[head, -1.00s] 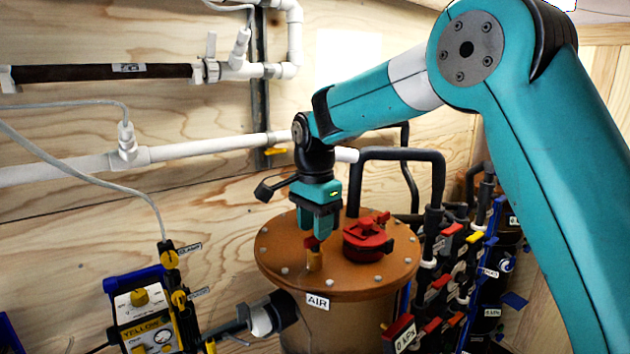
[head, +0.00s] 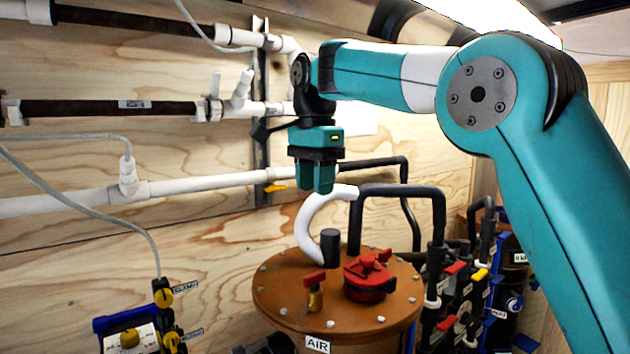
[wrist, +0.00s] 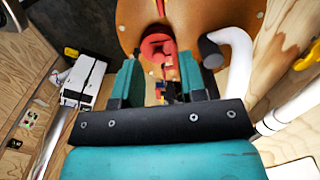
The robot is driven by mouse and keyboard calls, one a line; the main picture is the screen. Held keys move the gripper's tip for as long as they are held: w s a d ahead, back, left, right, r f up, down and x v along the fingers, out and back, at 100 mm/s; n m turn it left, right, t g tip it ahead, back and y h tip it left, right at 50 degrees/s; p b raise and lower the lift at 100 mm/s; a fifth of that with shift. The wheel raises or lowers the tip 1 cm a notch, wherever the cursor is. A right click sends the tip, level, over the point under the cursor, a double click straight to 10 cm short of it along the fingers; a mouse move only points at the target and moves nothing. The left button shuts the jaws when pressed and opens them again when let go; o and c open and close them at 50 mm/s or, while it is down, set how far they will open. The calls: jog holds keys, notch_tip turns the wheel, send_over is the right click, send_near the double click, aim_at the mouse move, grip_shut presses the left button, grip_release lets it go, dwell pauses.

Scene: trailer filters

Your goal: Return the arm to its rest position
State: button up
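My teal arm (head: 375,75) reaches in from the right in the head view, its elbow high. My gripper (head: 318,188) points down and hangs in the air above the brown AIR tank lid (head: 275,298). In the wrist view my gripper (wrist: 160,72) has its two fingers apart with nothing between them. Below it, a small brass valve with a red handle (head: 315,290) stands upright on the lid, clear of the fingers. A red cap (head: 368,277) sits beside it on the lid.
A white curved pipe (head: 310,220) with a black end rises close behind and below my gripper. A black pipe (head: 400,190) runs to the right. White wall pipes (head: 190,185) lie left. Valve banks (head: 460,290) stand at right.

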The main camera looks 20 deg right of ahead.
jog(key=s+a+f+n+y+b, duration=0.1)
jog(key=s+f+n+b, duration=0.1)
jog(key=s+f+n, duration=0.5)
jog(key=s+a+f+n+y+b, duration=0.1)
jog(key=s+a+f+n+b, duration=0.1)
jog(key=s+f+n, duration=0.5)
jog(key=s+a+f+n+y+b, duration=0.1)
jog(key=s+f+n, duration=0.5)
jog(key=s, duration=1.1)
notch_tip(320, 180, down, 3)
jog(key=shift+a+r+n+y+b, duration=0.2)
jog(key=shift+n+y+b, duration=0.2)
jog(key=shift+y+b, duration=0.25)
